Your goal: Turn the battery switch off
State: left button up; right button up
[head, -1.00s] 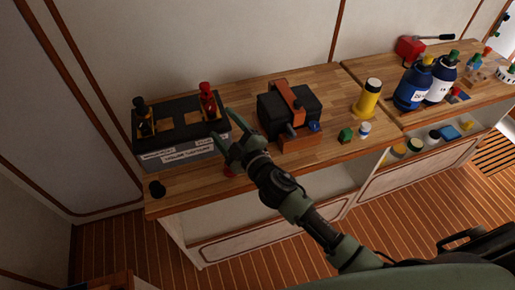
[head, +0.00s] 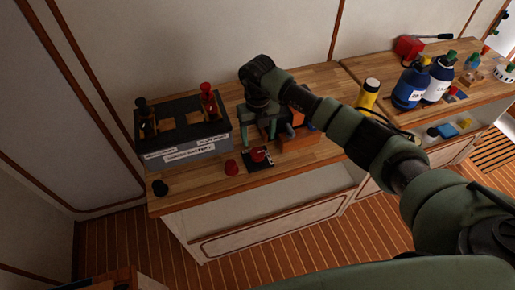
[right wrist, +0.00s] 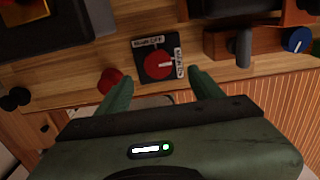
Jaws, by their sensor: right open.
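The battery switch (head: 258,156) is a red round knob on a small black plate at the front of the wooden bench. In the right wrist view the switch (right wrist: 157,63) shows a white mark on the knob pointing right, and white labels above and at the right; the upper one seems to end in "OFF". My right gripper (head: 260,136) points down above and just behind the switch in the head view. In the right wrist view its open, empty fingers (right wrist: 158,80) lie either side of the knob, apart from it. My left gripper is not in view.
A battery (head: 187,152) with red and black posts stands left of the switch. A loose red cap (head: 231,167) and a black cap (head: 160,188) lie nearby. An orange-and-black device (head: 298,138) is partly hidden behind my arm. A yellow cylinder (head: 369,95) and bottles stand farther right.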

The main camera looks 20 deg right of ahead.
aim_at(257, 152)
notch_tip(257, 152, down, 7)
jog(key=shift+a+f+p, duration=0.15)
jog(key=shift+p, duration=0.75)
jog(key=c, duration=1.4)
jog(key=shift+f+n+b, duration=0.15)
jog(key=shift+n+b, duration=0.85)
jog(key=shift+b, duration=0.3)
jog(key=n+b, duration=1.2)
jog(key=b, duration=0.2)
jog(key=shift+r+n+b, duration=0.2)
jog(key=shift+n+b, duration=1.35)
jog(key=shift+n, duration=0.25)
jog(key=o, duration=1.4)
